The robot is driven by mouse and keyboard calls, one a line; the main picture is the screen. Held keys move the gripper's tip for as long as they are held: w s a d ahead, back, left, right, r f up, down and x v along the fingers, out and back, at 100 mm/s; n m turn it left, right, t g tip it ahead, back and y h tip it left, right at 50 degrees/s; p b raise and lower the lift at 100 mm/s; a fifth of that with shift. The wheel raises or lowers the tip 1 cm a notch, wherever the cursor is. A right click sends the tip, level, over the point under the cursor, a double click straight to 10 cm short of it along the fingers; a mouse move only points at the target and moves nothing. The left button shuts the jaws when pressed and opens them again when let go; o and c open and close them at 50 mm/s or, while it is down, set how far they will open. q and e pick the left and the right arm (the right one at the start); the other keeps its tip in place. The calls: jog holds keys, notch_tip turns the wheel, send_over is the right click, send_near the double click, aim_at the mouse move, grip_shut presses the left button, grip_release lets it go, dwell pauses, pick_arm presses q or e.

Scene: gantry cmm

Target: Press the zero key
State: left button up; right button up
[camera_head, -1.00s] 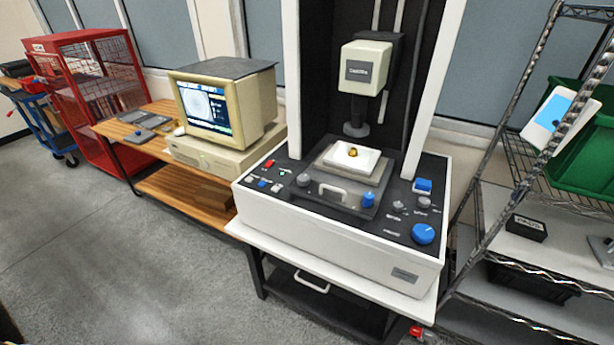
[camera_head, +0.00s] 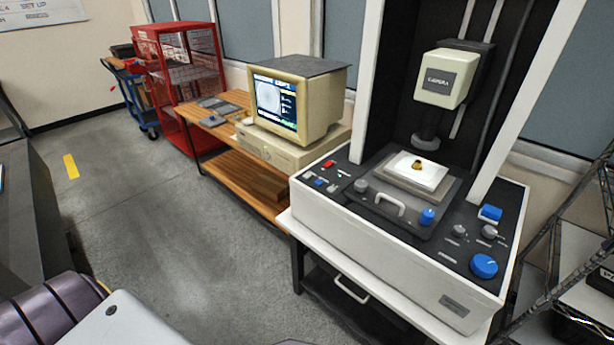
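The measuring machine (camera_head: 385,262) stands at centre right, a white base with a dark top panel. Its panel carries a red key (camera_head: 329,163), a small blue key (camera_head: 319,182) and light keys beside them at the left end. Blue knobs, including a large one (camera_head: 484,266), sit at the right and front. The key labels are too small to read, so I cannot tell which is the zero key. A small brass-coloured part lies on the white plate (camera_head: 424,176) under the camera head (camera_head: 447,77). Neither gripper is in view.
A beige computer (camera_head: 300,98) with a lit screen sits on a wooden bench (camera_head: 249,167) left of the machine. A red wire cage (camera_head: 180,75) and blue cart (camera_head: 135,97) stand farther back. A wire shelf (camera_head: 590,270) is close on the right. The grey floor at left is open.

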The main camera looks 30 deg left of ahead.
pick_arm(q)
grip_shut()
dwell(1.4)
